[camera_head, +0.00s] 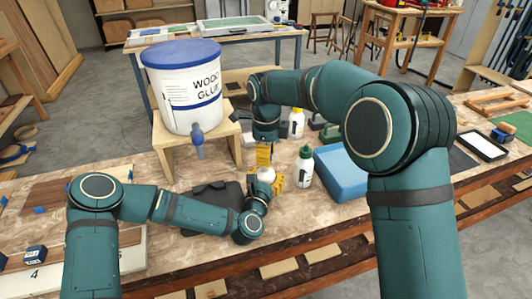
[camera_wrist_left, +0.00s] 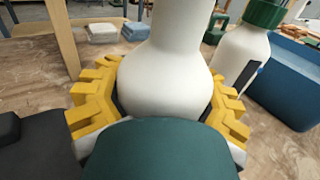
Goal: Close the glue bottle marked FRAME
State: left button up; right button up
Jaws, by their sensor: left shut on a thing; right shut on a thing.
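A white bottle (camera_wrist_left: 165,75) stands upright between the yellow fingers of my left gripper (camera_wrist_left: 160,105), which is shut on its wide body. In the head view the bottle (camera_head: 267,174) shows only as a small white patch between the fingers of my left gripper (camera_head: 266,182). Its marking is not visible, and its top is out of the wrist view. My right gripper (camera_head: 264,157) points down just above this bottle. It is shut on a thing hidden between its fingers. I cannot tell whether that thing touches the bottle.
A white bottle with a green cap (camera_head: 304,168) stands close at right, before a blue bin (camera_head: 343,172). A yellow-capped bottle (camera_head: 296,123) stands behind. A wood glue tub (camera_head: 183,90) sits on a wooden stand (camera_head: 163,135) at left. A dark item (camera_head: 215,192) lies by the left gripper.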

aim_at(265, 180)
jog(key=shift+f, duration=0.9)
jog(key=shift+f, duration=0.6)
jog(key=m, duration=0.6)
jog(key=shift+s+a+m, duration=0.1)
jog(key=shift+m, duration=1.3)
jog(key=shift+s+f+m, duration=0.1)
jog(key=shift+f+m, duration=0.1)
jog(key=shift+m, duration=0.8)
jog(key=shift+f+m, duration=0.1)
jog(key=shift+m, duration=0.2)
jog(key=o, duration=0.7)
